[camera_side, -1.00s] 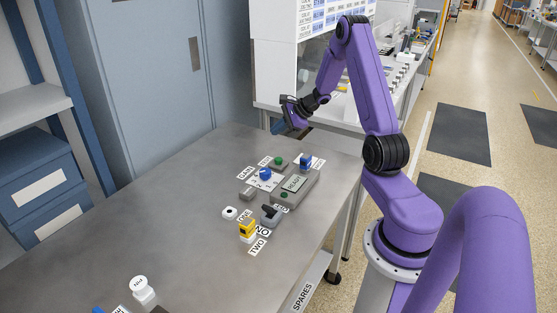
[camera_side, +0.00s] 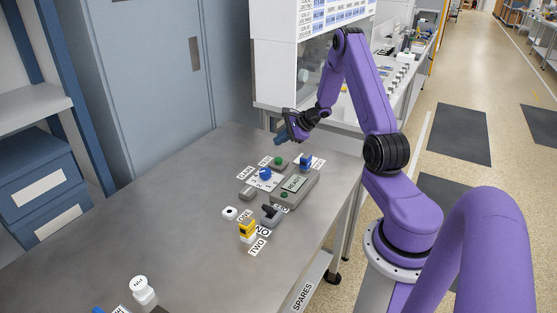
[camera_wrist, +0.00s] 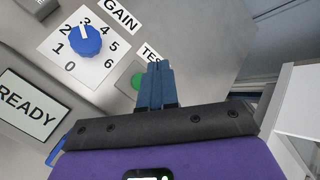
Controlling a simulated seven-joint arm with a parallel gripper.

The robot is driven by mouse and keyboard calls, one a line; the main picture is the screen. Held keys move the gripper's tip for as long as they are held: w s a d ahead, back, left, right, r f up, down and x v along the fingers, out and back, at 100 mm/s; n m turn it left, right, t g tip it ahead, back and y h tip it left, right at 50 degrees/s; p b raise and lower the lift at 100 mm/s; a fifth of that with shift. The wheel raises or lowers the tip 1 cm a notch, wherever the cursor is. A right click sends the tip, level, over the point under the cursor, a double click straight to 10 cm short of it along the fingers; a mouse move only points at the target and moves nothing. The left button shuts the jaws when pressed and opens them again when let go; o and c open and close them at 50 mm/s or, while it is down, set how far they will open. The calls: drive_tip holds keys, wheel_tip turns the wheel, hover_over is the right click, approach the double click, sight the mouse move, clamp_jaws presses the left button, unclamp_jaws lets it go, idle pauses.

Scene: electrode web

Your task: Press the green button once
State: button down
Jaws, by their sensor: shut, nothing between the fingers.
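The green button (camera_side: 279,161) is a round green cap on a small grey base near the back of the table. In the wrist view the green button (camera_wrist: 137,81) shows beside a label that reads "TES", its right side partly hidden by my fingers. My gripper (camera_side: 280,139) is above the table, over and slightly behind the button, and apart from it in the side view. In the wrist view my gripper (camera_wrist: 159,66) has its blue fingers together with nothing between them, just right of the button.
A blue GAIN knob (camera_wrist: 85,40) on a numbered dial is close by. A grey box with a READY screen (camera_side: 293,184) and a smaller green spot (camera_side: 284,195) stands in front. Another blue part (camera_side: 305,160) sits to the right. The table's left side is mostly clear.

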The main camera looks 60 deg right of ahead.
sight(281, 160)
drive_tip(key=shift+f, duration=2.15)
drive_tip(key=shift+f, duration=0.2)
idle(0.3)
drive_tip(key=shift+f, duration=0.25)
drive_tip(key=shift+f, duration=0.15)
idle(0.5)
drive_tip(key=shift+s+a+f, duration=0.15)
drive_tip(key=shift+f, duration=0.45)
idle(0.4)
drive_tip(key=shift+r, duration=1.1)
